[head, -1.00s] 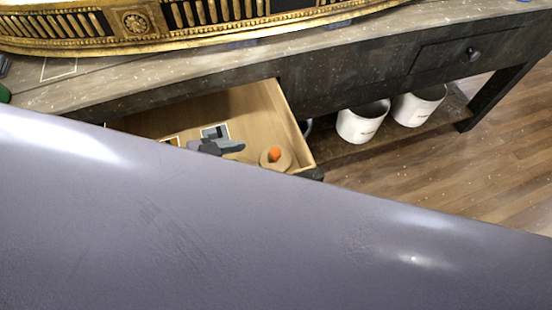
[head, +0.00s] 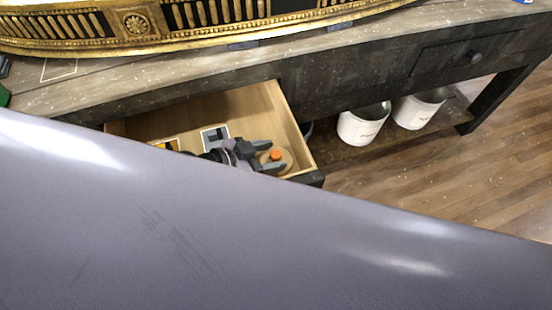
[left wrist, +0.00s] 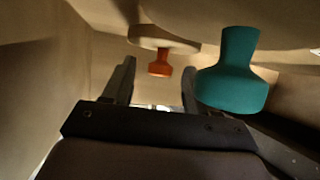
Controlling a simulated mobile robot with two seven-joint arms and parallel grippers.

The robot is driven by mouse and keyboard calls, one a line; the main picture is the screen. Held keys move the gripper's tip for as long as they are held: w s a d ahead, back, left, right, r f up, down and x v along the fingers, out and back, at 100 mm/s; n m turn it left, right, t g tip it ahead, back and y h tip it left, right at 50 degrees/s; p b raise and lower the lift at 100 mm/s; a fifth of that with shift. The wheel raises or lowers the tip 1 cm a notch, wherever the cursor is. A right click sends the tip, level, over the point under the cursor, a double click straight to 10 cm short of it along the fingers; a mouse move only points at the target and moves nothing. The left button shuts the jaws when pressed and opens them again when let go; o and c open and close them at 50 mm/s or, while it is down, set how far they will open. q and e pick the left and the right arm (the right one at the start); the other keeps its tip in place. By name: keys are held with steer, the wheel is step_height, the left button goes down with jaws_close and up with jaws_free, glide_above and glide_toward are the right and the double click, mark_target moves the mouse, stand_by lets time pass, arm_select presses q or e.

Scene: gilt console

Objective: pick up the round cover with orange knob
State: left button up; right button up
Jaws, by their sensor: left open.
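The round cover (head: 286,167) is a pale wooden disc with an orange knob (head: 276,155). It lies in the open drawer (head: 298,138) near its right end. In the left wrist view the orange knob (left wrist: 160,66) is seen between the fingers, below the pale disc (left wrist: 150,36). My left gripper (head: 269,157) is open inside the drawer, its fingers reaching toward the knob from the left, around it or just short of it. I cannot tell whether they touch it. My right gripper is not in view.
A teal knob (left wrist: 235,72) stands close right of the fingers in the left wrist view. A card (head: 214,134) lies in the drawer. The drawer's near part is hidden. White buckets (head: 362,124) stand under the console (head: 180,85), right of the drawer.

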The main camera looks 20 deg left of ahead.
arm_select(q)
jaws_close()
steer(key=shift+r, duration=0.15)
